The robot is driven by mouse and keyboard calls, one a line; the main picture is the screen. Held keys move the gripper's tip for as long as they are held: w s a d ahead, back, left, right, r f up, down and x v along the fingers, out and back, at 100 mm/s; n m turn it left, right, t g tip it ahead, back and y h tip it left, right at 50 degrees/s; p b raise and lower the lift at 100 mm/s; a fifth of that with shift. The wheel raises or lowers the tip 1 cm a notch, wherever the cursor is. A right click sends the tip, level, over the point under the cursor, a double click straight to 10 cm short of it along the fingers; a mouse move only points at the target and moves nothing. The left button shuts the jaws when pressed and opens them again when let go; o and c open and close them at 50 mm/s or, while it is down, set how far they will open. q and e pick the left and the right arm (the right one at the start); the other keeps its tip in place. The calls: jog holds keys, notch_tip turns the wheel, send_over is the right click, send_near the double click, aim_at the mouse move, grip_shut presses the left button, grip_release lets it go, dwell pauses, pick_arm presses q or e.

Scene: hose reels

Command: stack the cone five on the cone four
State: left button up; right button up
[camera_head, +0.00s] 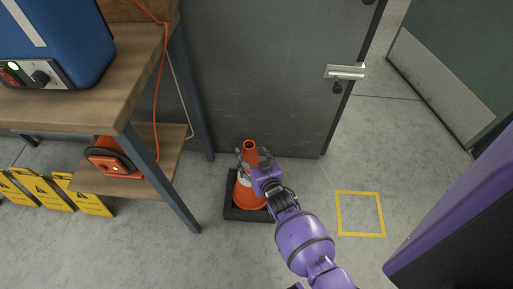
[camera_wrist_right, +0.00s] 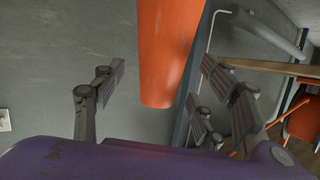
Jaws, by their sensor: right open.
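An orange cone (camera_head: 250,148) with a pale band stands upright on a dark square base (camera_head: 235,213) on the floor, in front of the grey door. My right gripper (camera_head: 254,157) is at the cone's upper part, its fingers open on either side. In the right wrist view the orange cone (camera_wrist_right: 166,50) rises between the two spread fingers of that gripper (camera_wrist_right: 160,78), with a gap visible at each side. The arm hides part of the cone's lower right. I cannot tell whether one cone or several nested ones stand there, nor their numbers. My left gripper is out of view.
A wooden workbench (camera_head: 75,108) with a metal leg stands close on the left, carrying a blue case (camera_head: 60,40). An orange reel (camera_head: 113,158) sits on its lower shelf. Yellow signs (camera_head: 82,200) stand below. A yellow floor square (camera_head: 360,214) on the right is empty.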

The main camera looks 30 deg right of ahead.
jog(key=v, duration=1.1)
jog(key=shift+s+r, duration=0.2)
